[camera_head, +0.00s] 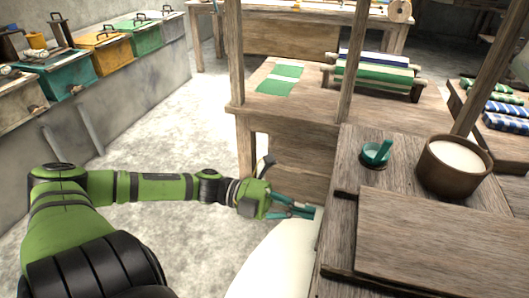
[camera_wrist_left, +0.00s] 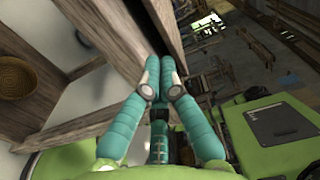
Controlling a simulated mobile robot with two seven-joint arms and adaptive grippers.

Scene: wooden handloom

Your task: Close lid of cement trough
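I cannot tell which one is the cement trough. My left gripper (camera_head: 312,212) is far from the troughs, beside the left edge of the wooden table. In the left wrist view its teal fingers (camera_wrist_left: 160,65) come together at the tips, near a wooden edge. Nothing is visible between them. My right gripper is not in view.
The wooden table (camera_head: 335,250) at the right holds a raised board (camera_head: 440,240), a brown tub (camera_head: 436,182) with white contents and a teal cup (camera_head: 374,158). The pale floor (camera_head: 165,130) towards the troughs is clear.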

